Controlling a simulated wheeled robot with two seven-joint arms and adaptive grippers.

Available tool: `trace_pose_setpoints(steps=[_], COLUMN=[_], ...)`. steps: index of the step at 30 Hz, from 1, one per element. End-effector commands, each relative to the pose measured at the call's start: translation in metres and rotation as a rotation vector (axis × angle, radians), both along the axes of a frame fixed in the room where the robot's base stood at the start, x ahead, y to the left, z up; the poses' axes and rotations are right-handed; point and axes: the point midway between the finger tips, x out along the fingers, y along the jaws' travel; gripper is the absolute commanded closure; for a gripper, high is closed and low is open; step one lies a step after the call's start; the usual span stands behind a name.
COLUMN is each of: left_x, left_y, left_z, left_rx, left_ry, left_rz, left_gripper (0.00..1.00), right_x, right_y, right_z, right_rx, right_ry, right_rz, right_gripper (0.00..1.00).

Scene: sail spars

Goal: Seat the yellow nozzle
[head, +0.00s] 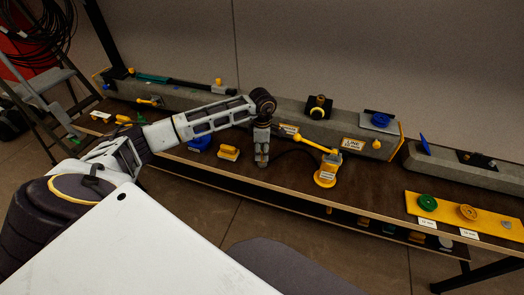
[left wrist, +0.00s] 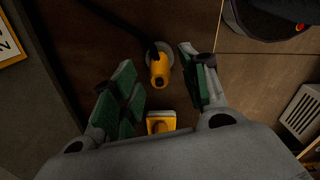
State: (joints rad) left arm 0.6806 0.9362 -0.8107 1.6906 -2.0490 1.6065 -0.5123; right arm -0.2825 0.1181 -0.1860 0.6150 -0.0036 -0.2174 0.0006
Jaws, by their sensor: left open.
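My left gripper (head: 262,158) hangs over the brown bench, fingers pointing down, open and empty. In the left wrist view its green-padded fingers (left wrist: 162,92) are spread wide. Beyond the fingertips is a yellow piece (left wrist: 159,72) with a dark end, by a grey disc and a black hose; it looks like the nozzle. A small yellow block with a knob (head: 228,153) sits left of the gripper and shows in the wrist view (left wrist: 160,122).
A long grey beam (head: 220,105) runs along the back of the bench, with a LINE sign (head: 354,145). A yellow board (head: 450,212) with green and yellow discs lies at the right. A blue part (head: 200,144) stands left of the gripper. Bare bench lies right of the labelled piece.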

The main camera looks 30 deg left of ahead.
Motion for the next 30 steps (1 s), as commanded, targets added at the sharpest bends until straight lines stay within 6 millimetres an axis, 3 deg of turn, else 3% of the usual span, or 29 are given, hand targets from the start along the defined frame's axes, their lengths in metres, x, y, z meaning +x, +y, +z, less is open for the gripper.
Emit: trace_pose_setpoints(steps=[8, 22, 30], left_x=[0.001, 0.001, 0.0], left_y=[0.001, 0.001, 0.001], left_z=[0.015, 0.065, 0.079], left_rx=[0.001, 0.0, -0.001], left_ry=[-0.003, -0.004, -0.002], left_rz=[0.001, 0.0, 0.0], left_gripper=[0.55, 0.55, 0.55], right_x=[-0.003, -0.004, -0.004], right_y=[0.006, 0.009, 0.009], right_z=[0.0, 0.0, 0.0], right_rx=[0.007, 0.009, 0.009], right_ry=[0.002, 0.002, 0.002], right_rz=[0.003, 0.003, 0.003], right_gripper=[0.6, 0.6, 0.6])
